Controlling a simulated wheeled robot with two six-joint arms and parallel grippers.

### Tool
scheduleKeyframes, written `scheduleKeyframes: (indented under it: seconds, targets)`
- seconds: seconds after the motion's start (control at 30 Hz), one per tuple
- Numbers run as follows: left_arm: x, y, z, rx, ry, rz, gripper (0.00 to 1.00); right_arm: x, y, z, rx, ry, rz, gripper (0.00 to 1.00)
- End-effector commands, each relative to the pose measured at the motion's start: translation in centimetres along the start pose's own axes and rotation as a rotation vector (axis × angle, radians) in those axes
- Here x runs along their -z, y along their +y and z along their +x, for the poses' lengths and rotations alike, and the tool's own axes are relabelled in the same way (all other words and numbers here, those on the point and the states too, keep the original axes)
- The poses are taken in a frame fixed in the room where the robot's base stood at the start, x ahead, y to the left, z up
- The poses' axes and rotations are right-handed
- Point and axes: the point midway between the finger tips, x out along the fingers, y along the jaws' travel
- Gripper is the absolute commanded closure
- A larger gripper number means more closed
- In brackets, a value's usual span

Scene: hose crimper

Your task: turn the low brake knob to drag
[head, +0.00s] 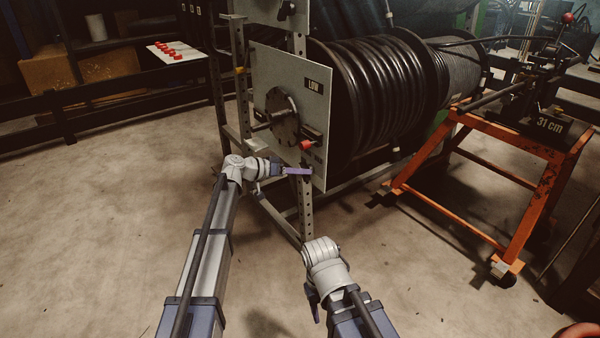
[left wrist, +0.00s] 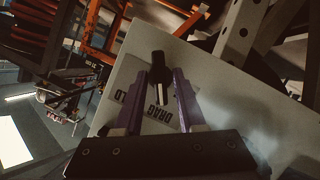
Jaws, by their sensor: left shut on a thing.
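The low brake panel (head: 262,75) is a pale plate marked LOW, in front of the lower hose reel. In the left wrist view, the black brake knob (left wrist: 159,70) stands out from the pale panel (left wrist: 235,90), between my purple fingertips.
A round hub with a crank (head: 282,117) and a red-tipped part (head: 306,145) stick out of the panel above my left gripper. The black hose reel (head: 375,95) is behind it. An orange stand (head: 510,145) is at the right. The floor at the left is clear.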

Motion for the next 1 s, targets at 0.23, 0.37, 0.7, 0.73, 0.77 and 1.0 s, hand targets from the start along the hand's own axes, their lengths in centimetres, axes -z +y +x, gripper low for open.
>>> scheduleKeyframes:
  seconds: [0.23,0.37,0.7,0.73,0.77,1.0]
  targets:
    - [0.0,0.0,0.0,0.001,-0.001,0.001,0.51,0.0,0.0,0.0,0.000,0.000,0.000,0.50]
    - [0.0,0.0,-0.2,0.001,0.000,0.001,0.51,0.0,0.0,-0.1,0.000,0.000,0.000,0.50]
    - [0.1,0.2,-5.3,0.002,0.000,0.000,0.51,-0.1,0.2,-1.9,0.000,-0.001,0.000,0.50]
    - [0.1,0.1,-5.7,0.003,0.001,0.000,0.51,-0.1,0.2,-2.1,0.000,-0.001,0.000,0.50]
    - [0.1,0.1,-6.1,0.002,0.000,0.000,0.51,-0.1,0.2,-2.2,0.000,-0.001,0.000,0.50]
    - [0.0,0.0,-7.8,0.001,-0.001,0.001,0.51,-0.2,0.3,-2.6,0.000,-0.002,0.000,0.50]
